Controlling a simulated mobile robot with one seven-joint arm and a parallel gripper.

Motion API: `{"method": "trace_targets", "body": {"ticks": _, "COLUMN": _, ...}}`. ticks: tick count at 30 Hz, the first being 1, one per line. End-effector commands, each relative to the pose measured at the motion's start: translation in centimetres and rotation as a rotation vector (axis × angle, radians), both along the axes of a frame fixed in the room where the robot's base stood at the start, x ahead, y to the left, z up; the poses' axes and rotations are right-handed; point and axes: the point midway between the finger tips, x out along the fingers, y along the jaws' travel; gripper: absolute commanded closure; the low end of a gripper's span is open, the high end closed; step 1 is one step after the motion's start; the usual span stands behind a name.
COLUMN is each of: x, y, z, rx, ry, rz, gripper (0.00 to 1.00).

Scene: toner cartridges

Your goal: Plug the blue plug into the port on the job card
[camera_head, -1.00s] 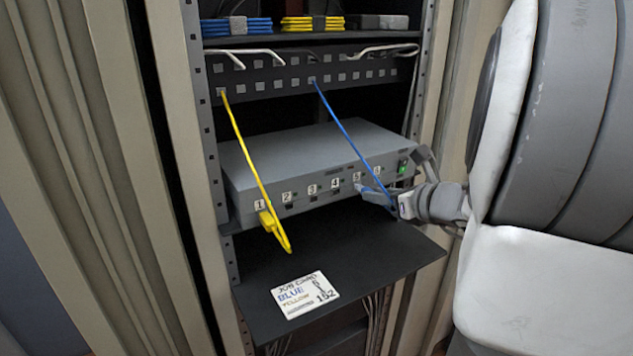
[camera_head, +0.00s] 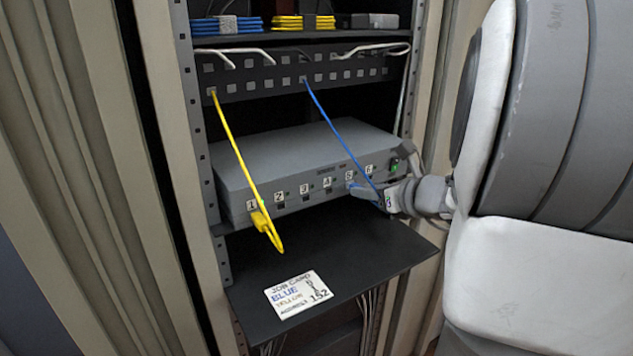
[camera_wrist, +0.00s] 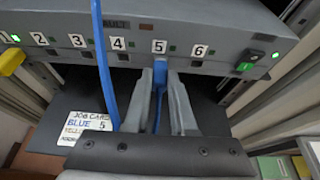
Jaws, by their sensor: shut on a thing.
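My gripper (camera_head: 372,192) is at the front of the grey switch box (camera_head: 290,160), below the label 5. In the wrist view its two fingers (camera_wrist: 162,100) are shut on the blue plug (camera_wrist: 159,75), with the blue cable (camera_wrist: 104,70) looping up to the left. The plug's front end meets the switch face right under label 5 (camera_wrist: 159,46). The fingers hide part of it, so I cannot tell how deep it sits. The job card (camera_head: 299,294) lies on the shelf below; in the wrist view (camera_wrist: 88,126) it reads BLUE 5.
A yellow plug (camera_head: 261,221) is in port 1, its cable running up to the patch panel (camera_head: 290,76). The black shelf (camera_head: 370,262) extends under the switch. Rack posts stand close on both sides. Blue and yellow cable bundles (camera_head: 303,22) lie on the upper shelf.

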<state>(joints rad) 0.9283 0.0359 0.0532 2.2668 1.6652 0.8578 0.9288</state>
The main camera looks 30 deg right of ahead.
Motion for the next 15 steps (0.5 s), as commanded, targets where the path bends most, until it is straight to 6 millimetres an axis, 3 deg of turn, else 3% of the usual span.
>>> {"method": "trace_targets", "body": {"ticks": 11, "x": 0.59, "y": 0.05, "z": -0.02, "rx": 0.001, "ry": 0.000, "rz": -0.001, "gripper": 1.00}}
{"method": "trace_targets", "body": {"ticks": 12, "x": 0.60, "y": 0.04, "z": 0.00, "rx": 0.001, "ry": 0.000, "rz": -0.001, "gripper": 0.73}}
{"method": "trace_targets", "body": {"ticks": 15, "x": 0.58, "y": 0.04, "z": 0.00, "rx": 0.001, "ry": 0.000, "rz": -0.001, "gripper": 0.55}}
